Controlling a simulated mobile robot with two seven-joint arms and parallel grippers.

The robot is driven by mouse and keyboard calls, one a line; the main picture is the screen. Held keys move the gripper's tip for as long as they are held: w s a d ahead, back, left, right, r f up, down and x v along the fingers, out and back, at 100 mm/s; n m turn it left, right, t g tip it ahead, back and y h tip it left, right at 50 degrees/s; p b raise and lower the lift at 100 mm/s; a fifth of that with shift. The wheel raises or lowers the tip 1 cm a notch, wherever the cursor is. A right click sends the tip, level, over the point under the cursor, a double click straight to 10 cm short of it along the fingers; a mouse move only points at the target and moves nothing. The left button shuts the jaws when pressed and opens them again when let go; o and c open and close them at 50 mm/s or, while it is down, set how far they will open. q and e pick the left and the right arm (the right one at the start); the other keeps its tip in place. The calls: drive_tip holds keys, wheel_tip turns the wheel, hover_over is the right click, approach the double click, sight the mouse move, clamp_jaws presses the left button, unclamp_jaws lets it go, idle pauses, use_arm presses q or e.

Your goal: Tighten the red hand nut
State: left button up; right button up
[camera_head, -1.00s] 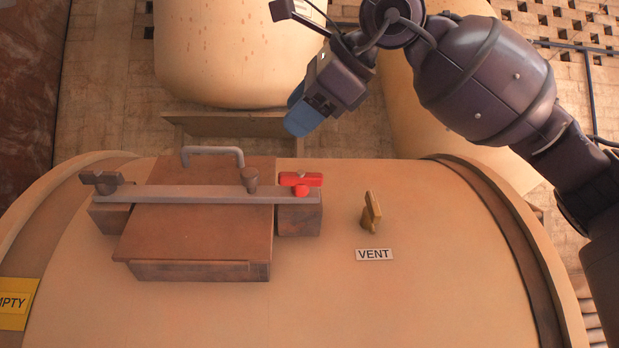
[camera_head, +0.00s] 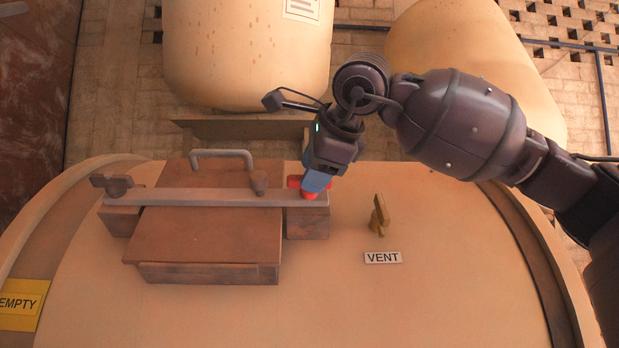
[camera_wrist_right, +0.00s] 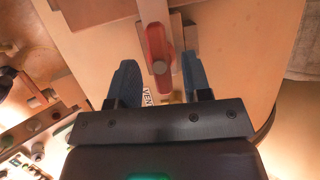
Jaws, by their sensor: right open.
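The red hand nut (camera_head: 295,182) sits at the right end of the grey clamp bar (camera_head: 215,198), partly hidden behind my right gripper in the head view. In the right wrist view the red hand nut (camera_wrist_right: 158,48) lies lengthwise between the two fingers, closer to the right one. My right gripper (camera_head: 316,188) has blue fingers and is over the nut. It also shows in the right wrist view (camera_wrist_right: 158,75), with its fingers apart on either side of the nut. I cannot tell whether a finger touches it. My left gripper is not in view.
The bar crosses a brown hatch lid (camera_head: 205,235) with a grey handle (camera_head: 222,154). A dark hand nut (camera_head: 112,184) sits at the bar's left end. A brass vent valve (camera_head: 380,214) stands to the right, above the VENT label (camera_head: 383,258). Large tanks (camera_head: 245,60) stand behind.

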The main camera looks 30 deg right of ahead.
drive_tip(key=shift+x, duration=0.95)
clamp_jaws()
